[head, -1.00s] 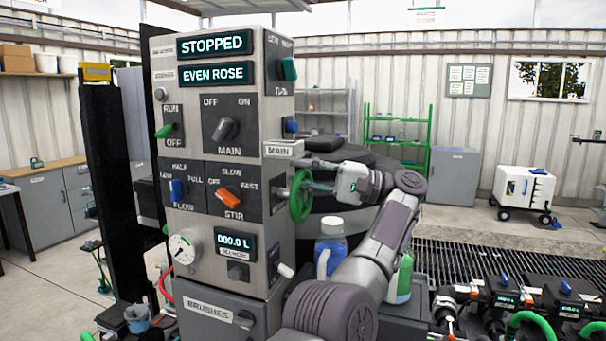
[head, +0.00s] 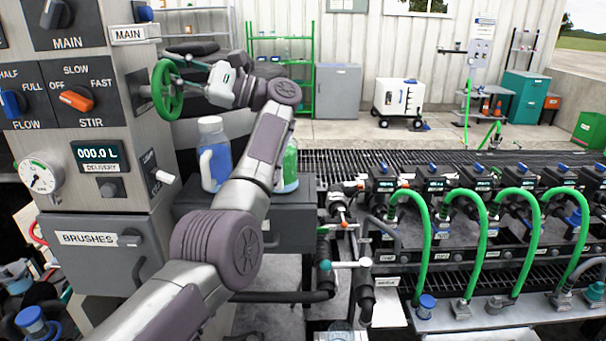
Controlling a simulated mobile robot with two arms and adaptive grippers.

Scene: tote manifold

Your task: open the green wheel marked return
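A green wheel (head: 167,90) sticks out from the right side of the grey control column, below a plate reading MAIN (head: 128,34). My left gripper (head: 184,70) is at this wheel, on its right side. Its fingers look spread apart near the upper rim; whether they touch it is too small to tell. My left arm crosses the view from the bottom. No wheel with a readable "return" mark shows. A small white label (head: 386,282) at the lower pipework is too small to read. My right gripper is not in view.
A bottle with a blue liquid (head: 214,155) and a green one (head: 290,168) stand behind my arm. A manifold with several green hoses (head: 480,250) fills the right. A white wheeled cart (head: 398,98) stands behind.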

